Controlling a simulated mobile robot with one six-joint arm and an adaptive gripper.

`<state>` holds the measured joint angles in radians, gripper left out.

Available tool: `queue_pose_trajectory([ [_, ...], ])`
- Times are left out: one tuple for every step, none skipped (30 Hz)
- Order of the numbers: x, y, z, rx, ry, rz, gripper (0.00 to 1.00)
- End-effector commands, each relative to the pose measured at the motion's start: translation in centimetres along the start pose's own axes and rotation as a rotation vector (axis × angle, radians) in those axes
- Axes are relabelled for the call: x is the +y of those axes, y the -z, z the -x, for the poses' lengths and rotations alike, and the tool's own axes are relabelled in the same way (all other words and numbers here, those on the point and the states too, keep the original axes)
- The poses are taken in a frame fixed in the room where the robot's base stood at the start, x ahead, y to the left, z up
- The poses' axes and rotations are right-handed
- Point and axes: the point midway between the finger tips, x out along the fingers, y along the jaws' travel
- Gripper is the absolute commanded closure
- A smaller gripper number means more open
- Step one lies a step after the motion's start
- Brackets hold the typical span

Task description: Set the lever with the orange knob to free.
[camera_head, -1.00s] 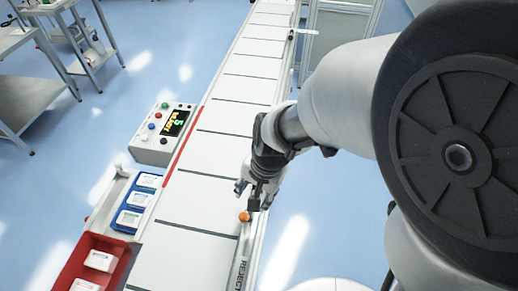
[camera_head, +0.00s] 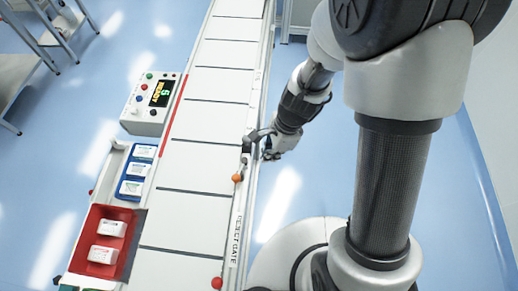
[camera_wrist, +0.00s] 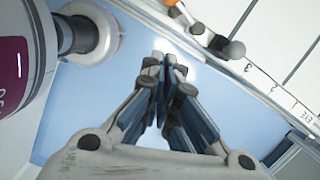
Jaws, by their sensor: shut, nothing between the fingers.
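The orange knob (camera_head: 237,178) sits at the right rail of the conveyor, just above the "REJECT GATE" lettering, in the head view. An orange piece, apparently this knob (camera_wrist: 172,2), is cut off at the top edge of the wrist view. The lever's exact angle and the free mark cannot be made out. My gripper (camera_head: 267,153) is just to the right of the rail, beyond and right of the knob, apart from it. In the wrist view my gripper (camera_wrist: 165,60) has its fingertips together and empty, over the blue floor.
The conveyor belt (camera_head: 192,175) runs away from me. A grey rounded knob (camera_wrist: 235,49) stands at the rail in the wrist view. A red ball (camera_head: 217,283) is at the near rail. A button box (camera_head: 145,122), blue tray (camera_head: 120,187) and red tray (camera_head: 85,255) stand left.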

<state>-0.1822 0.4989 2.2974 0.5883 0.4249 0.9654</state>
Motion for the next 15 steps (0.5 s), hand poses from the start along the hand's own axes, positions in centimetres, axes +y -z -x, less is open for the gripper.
queue_pose_trajectory([
  [0.1,0.1,-1.1,0.0,-0.004,0.003,1.0],
  [0.1,0.1,-1.7,0.0,-0.004,0.003,1.0],
  [0.1,0.1,-2.5,0.001,-0.004,0.004,1.0],
  [0.1,0.1,-3.1,0.001,-0.005,0.005,1.0],
  [0.1,0.1,-3.8,0.0,-0.005,0.004,1.0],
  [0.1,0.1,-4.7,0.001,-0.005,0.006,1.0],
  [0.1,0.1,-5.4,0.001,-0.005,0.005,1.0],
  [0.1,0.1,-6.1,0.001,-0.005,0.006,1.0],
  [0.1,0.1,-7.0,0.001,-0.005,0.006,1.0],
  [0.1,0.1,-7.7,0.001,-0.005,0.006,1.0],
  [0.1,0.1,-8.3,0.002,-0.004,0.007,1.0],
  [0.1,0.1,-9.1,0.001,-0.004,0.007,1.0],
  [0.1,0.1,-9.7,0.001,-0.004,0.008,1.0],
  [0.1,0.1,-10.2,0.001,-0.004,0.006,1.0],
  [0.1,-0.9,-10.0,0.002,-0.003,0.013,1.0],
])
